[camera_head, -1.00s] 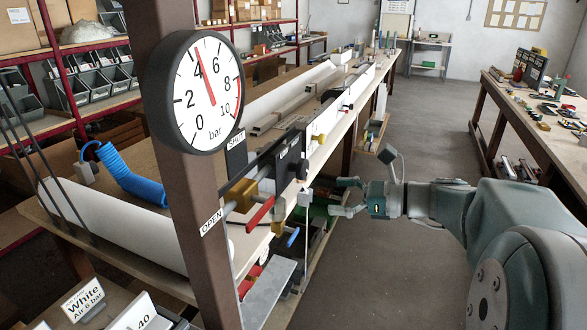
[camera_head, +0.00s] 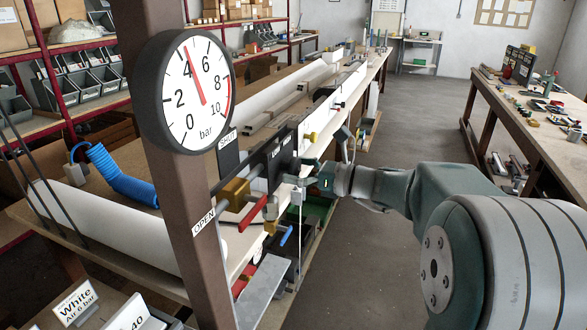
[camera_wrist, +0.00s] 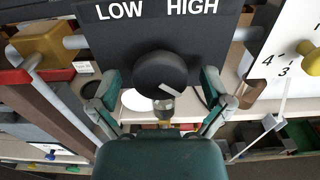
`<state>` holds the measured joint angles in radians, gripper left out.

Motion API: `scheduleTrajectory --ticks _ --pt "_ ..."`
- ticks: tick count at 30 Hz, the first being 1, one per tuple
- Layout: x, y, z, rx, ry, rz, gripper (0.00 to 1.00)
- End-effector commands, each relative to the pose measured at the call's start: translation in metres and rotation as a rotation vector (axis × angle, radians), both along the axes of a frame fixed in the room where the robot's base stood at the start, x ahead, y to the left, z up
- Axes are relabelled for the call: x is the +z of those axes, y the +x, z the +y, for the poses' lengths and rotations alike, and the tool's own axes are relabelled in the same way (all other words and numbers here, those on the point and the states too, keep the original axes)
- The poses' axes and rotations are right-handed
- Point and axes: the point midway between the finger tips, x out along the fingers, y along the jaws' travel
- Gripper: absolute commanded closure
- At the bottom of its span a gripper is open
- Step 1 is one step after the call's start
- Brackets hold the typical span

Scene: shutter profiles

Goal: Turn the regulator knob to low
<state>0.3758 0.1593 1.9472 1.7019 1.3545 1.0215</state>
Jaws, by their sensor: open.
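The black regulator knob (camera_wrist: 161,74) is in the middle of the wrist view, on the front of a dark panel (camera_wrist: 215,50) lettered LOW at upper left and HIGH at upper right. A white mark on the knob lies towards its lower right. My gripper (camera_wrist: 162,88) is open, with one finger on each side of the knob and visible gaps. I cannot tell how deep the fingers reach. In the head view my gripper (camera_head: 305,182) is close to the panel (camera_head: 282,158), and the knob cannot be made out there.
A gauge (camera_head: 187,92) on a brown post reads between 4 and 6 bar. A brass valve with a red lever (camera_head: 253,214) and a blue lever (camera_head: 286,235) sit left of my gripper. A yellow knob (camera_wrist: 312,62) is at the right. The aisle floor is clear.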

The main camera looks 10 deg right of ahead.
Motion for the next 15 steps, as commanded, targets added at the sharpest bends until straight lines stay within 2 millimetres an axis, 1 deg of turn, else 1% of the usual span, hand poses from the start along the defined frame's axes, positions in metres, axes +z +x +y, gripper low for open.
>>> scheduleTrajectory --ticks 8,9,11,12,14,15 --pt "0.0 0.002 0.0029 -0.001 0.0 0.0 0.01" --pt "0.0001 0.0019 0.0028 -0.001 0.0 0.0 0.06" --pt "0.0001 0.0019 0.0027 0.0 -0.001 -0.001 0.32" --pt "0.0001 0.0019 0.0027 0.0 -0.001 -0.001 0.5" --pt "0.0001 0.0018 0.0026 0.0 -0.001 -0.001 0.77" --pt "0.0001 0.0019 0.0027 0.0 -0.001 -0.001 0.83"
